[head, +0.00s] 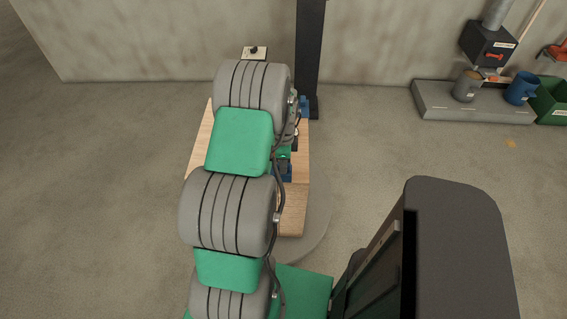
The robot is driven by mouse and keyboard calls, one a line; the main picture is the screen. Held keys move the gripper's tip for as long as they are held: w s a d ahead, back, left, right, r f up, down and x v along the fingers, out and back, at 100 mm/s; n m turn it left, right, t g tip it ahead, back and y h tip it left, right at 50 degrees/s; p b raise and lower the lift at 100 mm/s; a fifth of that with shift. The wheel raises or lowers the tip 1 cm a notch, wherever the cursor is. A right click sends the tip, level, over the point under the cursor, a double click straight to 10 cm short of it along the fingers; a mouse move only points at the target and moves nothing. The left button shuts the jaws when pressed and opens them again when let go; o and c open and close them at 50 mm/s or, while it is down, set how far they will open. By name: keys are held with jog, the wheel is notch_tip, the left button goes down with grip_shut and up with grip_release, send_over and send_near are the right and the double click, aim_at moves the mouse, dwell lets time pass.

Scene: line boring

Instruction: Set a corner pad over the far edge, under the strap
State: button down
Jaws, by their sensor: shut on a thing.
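My own grey and green arm runs up the middle of the head view and covers most of the work area. My gripper is hidden behind it. A pale wooden surface (293,212) shows on both sides of the arm, and its far edge is mostly covered. Small blue parts (286,172) and a bit of green show at the arm's right side, too covered to name. I cannot make out a corner pad or a strap.
A dark upright post (310,50) stands just behind the wood. The floor left and right is clear.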

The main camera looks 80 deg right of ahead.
jog(key=shift+f+b, duration=1.75)
jog(key=shift+f, duration=0.6)
jog(key=c, duration=1.1)
grip_release()
jog(key=shift+c, duration=0.2)
jog(key=shift+r+p, duration=2.65)
jog(key=shift+r, duration=1.45)
jog(key=shift+f, duration=0.1)
